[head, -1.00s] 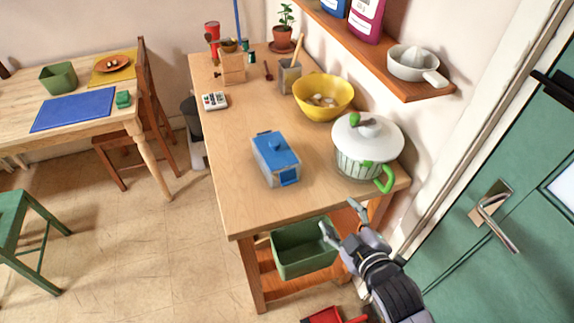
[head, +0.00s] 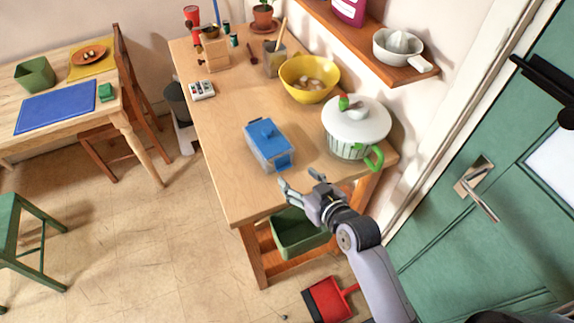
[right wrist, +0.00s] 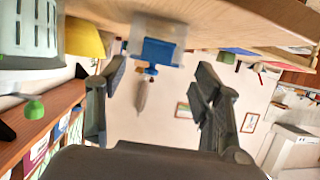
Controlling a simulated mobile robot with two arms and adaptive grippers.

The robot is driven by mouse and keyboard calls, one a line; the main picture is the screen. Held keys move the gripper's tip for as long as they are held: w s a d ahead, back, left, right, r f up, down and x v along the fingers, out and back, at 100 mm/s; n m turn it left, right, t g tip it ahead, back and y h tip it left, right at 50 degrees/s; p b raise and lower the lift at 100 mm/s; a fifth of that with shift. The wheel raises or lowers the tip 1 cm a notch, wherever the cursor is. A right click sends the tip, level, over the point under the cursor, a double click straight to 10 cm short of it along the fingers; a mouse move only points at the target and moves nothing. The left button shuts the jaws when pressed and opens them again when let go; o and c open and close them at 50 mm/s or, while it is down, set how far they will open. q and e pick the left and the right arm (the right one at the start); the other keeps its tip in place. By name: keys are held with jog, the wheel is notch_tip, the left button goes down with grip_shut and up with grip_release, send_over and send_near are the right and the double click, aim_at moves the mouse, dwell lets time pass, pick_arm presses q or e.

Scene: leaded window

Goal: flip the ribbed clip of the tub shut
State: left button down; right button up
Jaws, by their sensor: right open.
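The tub (head: 262,150) has a pale grey body and a blue lid with a knob, and stands near the front of the wooden table. Its blue clip (head: 284,162) is on the side facing my right gripper; I cannot make out its ribs or whether it stands open. My right gripper (head: 300,181) is open and empty, just short of the tub near the table's front edge. In the right wrist view, which looks upside down, the tub (right wrist: 140,48) with its blue clip (right wrist: 161,52) appears ahead between the open fingers (right wrist: 161,75). My left gripper is not in view.
A white-lidded pot (head: 354,128) with green handles stands right of the tub. A yellow bowl (head: 309,80) is behind them. A green bin (head: 300,238) sits on the lower shelf.

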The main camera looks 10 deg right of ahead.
aim_at(283, 165)
jog(key=x, duration=0.7)
jog(key=shift+p, duration=0.4)
jog(key=shift+c, duration=0.5)
